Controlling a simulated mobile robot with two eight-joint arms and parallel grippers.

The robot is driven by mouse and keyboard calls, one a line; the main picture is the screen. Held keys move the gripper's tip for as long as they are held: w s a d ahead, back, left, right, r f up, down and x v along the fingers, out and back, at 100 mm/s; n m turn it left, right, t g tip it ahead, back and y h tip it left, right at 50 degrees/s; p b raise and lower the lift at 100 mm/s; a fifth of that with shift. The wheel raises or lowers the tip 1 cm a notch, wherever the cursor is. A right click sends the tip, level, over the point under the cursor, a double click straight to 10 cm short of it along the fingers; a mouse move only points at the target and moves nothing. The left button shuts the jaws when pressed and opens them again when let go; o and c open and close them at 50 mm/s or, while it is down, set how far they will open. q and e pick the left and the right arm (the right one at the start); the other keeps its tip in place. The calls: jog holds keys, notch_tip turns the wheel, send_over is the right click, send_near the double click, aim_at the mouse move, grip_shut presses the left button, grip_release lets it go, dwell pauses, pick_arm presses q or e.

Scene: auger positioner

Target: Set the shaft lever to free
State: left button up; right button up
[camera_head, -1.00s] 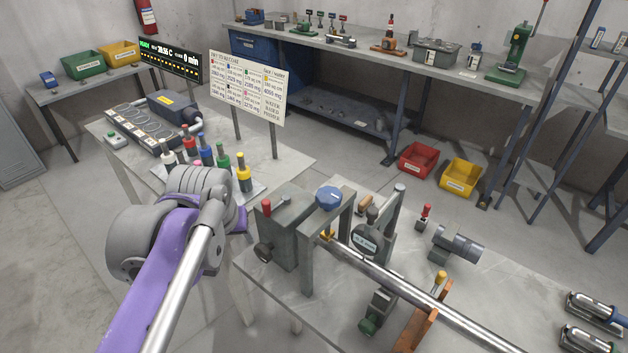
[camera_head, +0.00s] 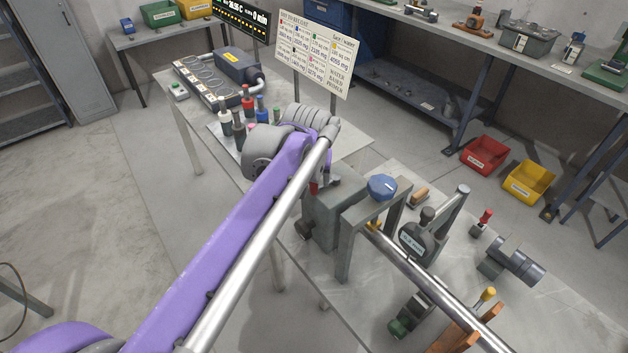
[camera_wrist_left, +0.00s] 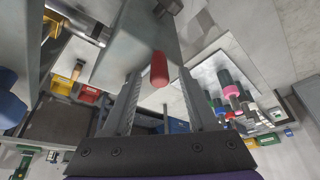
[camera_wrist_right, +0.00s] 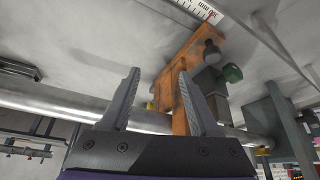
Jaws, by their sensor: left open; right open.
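A red-handled lever (camera_head: 313,188) stands on the grey gearbox housing (camera_head: 325,218); no label on it is readable, so I cannot tell its setting. In the left wrist view the red grip (camera_wrist_left: 158,68) lies between my left gripper's open fingers (camera_wrist_left: 160,95), with gaps at both sides. My left gripper (camera_head: 324,172) is over the housing in the head view, partly hidden by my arm. The long steel shaft (camera_head: 412,272) runs from the frame beside the housing. My right gripper (camera_wrist_right: 152,95) is open, with an orange bracket (camera_wrist_right: 187,65) beyond its fingers.
A dark dial unit (camera_head: 416,238) stands by the shaft. Coloured-top bottles (camera_head: 243,118) stand on the left table, behind my left arm. Red (camera_head: 485,155) and yellow (camera_head: 528,182) bins sit on the floor.

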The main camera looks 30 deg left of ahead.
pick_arm(q)
jog(key=shift+w+a+f, duration=0.1)
jog(key=shift+w+f, duration=0.15)
jog(key=shift+f, duration=0.35)
grip_shut()
dwell(1.1)
